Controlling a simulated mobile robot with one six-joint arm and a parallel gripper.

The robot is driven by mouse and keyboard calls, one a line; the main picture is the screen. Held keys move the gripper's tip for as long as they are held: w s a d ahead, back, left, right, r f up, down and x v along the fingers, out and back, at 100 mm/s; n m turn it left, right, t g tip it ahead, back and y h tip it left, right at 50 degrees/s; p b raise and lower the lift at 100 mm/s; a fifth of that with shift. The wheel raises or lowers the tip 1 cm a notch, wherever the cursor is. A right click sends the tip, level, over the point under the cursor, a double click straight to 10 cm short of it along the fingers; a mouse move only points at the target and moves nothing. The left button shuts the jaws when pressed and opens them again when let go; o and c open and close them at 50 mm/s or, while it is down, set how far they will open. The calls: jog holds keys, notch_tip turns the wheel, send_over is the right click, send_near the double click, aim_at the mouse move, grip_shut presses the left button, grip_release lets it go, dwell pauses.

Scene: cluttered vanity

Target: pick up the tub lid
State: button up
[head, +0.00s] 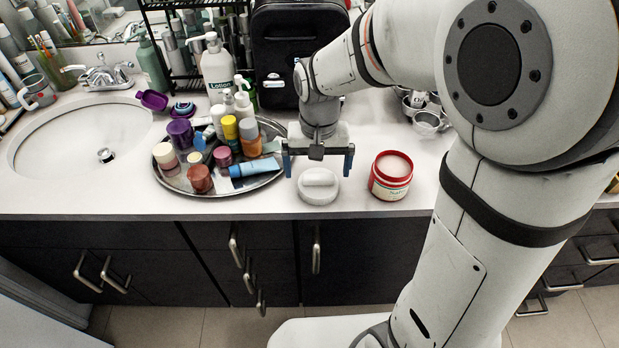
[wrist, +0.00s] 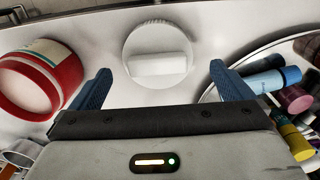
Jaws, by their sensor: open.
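The tub lid (head: 318,187) is a round white disc with a raised bar-shaped handle across its top. It lies flat on the white counter near the front edge, between the tray and a red tub. In the wrist view the lid (wrist: 158,58) is just beyond the fingers, centred between them. The red tub (head: 390,178) stands open to the right of the lid, with pale contents and a label; it also shows in the wrist view (wrist: 40,80). My gripper (head: 318,165) is open and empty, with blue fingers pointing down above the lid's far side.
A round metal tray (head: 272,181) crowded with bottles and jars stands left of the lid, close to my gripper. A black case (head: 292,50) and a lotion bottle (head: 216,70) stand behind. Metal cups (head: 426,121) are at the back right. A sink (head: 80,140) is at left.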

aim_at(318, 176)
notch_tip(318, 176, down, 4)
jog(key=shift+d+r, duration=0.1)
jog(key=shift+d, duration=0.05)
jog(key=shift+c, duration=0.6)
jog(key=c, duration=0.8)
